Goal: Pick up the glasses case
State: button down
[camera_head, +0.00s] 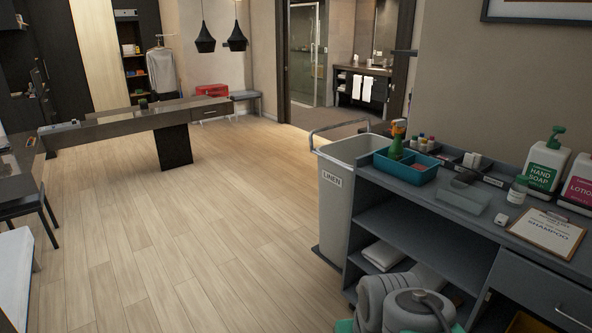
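I cannot make out a glasses case for certain in the head view. A small dark item (143,103) stands on the long desk (110,126), and a low greyish item (60,126) lies at its left end; both are too small to identify. Through a doorway, a far vanity counter (362,70) holds small items that I cannot tell apart. My grey arm (405,300) shows at the bottom, in front of the cart. My gripper is not visible.
A grey housekeeping cart (455,206) with a teal tray (405,170), bottles and a clipboard (546,233) stands close on the right. A linen bin (335,207) adjoins it. A dark chair (28,207) is at left. The wooden floor between is clear.

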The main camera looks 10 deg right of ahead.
aim_at(467, 176)
jog(key=z, duration=1.75)
jog(key=k, duration=0.3)
jog(key=u, duration=0.3)
